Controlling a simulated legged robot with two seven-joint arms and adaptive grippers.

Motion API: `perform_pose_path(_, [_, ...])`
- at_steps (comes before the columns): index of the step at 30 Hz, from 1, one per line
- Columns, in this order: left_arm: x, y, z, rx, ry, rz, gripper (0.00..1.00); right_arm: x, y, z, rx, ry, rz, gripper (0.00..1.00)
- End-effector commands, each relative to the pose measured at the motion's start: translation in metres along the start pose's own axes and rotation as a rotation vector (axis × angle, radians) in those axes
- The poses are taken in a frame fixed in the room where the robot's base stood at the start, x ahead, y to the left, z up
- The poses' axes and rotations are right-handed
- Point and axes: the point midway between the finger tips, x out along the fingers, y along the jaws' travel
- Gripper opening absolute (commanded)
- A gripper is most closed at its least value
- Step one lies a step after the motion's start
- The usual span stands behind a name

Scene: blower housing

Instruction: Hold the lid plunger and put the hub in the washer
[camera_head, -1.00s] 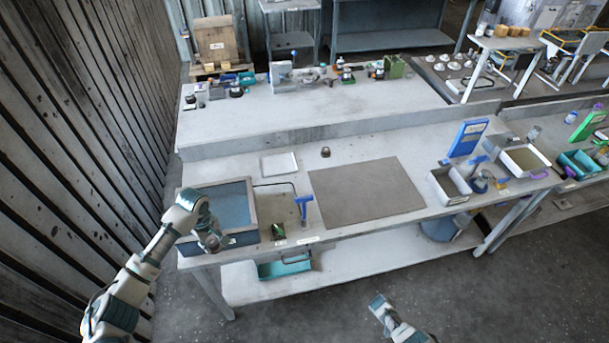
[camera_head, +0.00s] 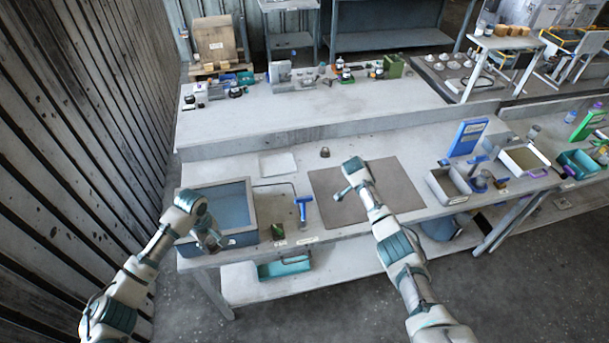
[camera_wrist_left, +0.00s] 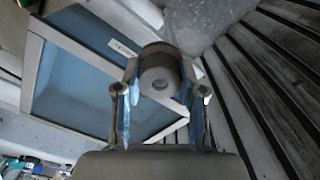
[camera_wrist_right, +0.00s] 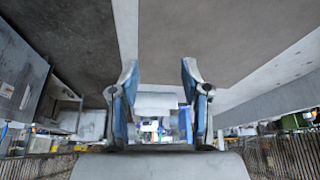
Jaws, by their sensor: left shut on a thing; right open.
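My left gripper (camera_head: 212,243) is at the front of the blue-topped framed box that looks like the washer (camera_head: 252,192). In the left wrist view this gripper (camera_wrist_left: 160,95) is shut on a grey-brown cylinder with a central hole, likely the hub (camera_wrist_left: 158,62). The washer's pale frame (camera_wrist_left: 36,65) and blue panel lie behind it; I cannot tell whether the blue is a lid or the inside. My right gripper (camera_head: 341,196) is over the brown mat; in its wrist view it (camera_wrist_right: 160,85) is open and empty. I cannot make out the lid plunger.
The brown mat (camera_head: 398,190) covers the bench middle. A small dark part (camera_head: 325,152) sits behind it. A blue T-shaped tool (camera_head: 303,207) and a green item (camera_head: 278,231) stand beside the washer. A grey bin (camera_head: 447,187) and blue board (camera_head: 468,137) stand right.

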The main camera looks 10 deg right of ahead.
Motion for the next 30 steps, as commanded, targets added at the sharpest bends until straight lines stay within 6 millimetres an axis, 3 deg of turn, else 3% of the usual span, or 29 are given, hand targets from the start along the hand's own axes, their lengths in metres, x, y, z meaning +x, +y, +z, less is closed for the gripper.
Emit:
perform_pose_path(1, [0.000, 0.000, 0.000, 0.000, 0.000, 0.000, 0.00, -0.028, -0.015, 0.018, 0.032, -0.052, -0.015, 0.47])
perform_pose_path(3, [-0.001, 0.000, 0.001, 0.000, 0.001, 0.000, 0.00, -0.064, -0.029, 0.042, 0.077, -0.127, -0.018, 0.47])
perform_pose_path(9, [-0.001, 0.003, 0.003, 0.001, 0.003, -0.001, 0.00, -0.163, -0.054, 0.099, 0.156, -0.308, -0.004, 0.47])
perform_pose_path(15, [-0.001, 0.004, 0.004, 0.001, 0.004, -0.003, 0.00, -0.226, -0.058, 0.130, 0.179, -0.408, 0.021, 0.47])
perform_pose_path(18, [-0.001, 0.005, 0.004, 0.001, 0.004, -0.004, 0.00, -0.240, -0.058, 0.137, 0.183, -0.428, 0.030, 0.47])
perform_pose_path(21, [-0.001, 0.004, 0.003, 0.001, 0.003, -0.003, 0.00, -0.242, -0.058, 0.143, 0.183, -0.435, 0.034, 0.47])
perform_pose_path(30, [-0.001, 0.003, 0.002, 0.001, 0.002, -0.002, 0.00, -0.195, -0.058, 0.167, 0.183, -0.432, 0.038, 0.47])
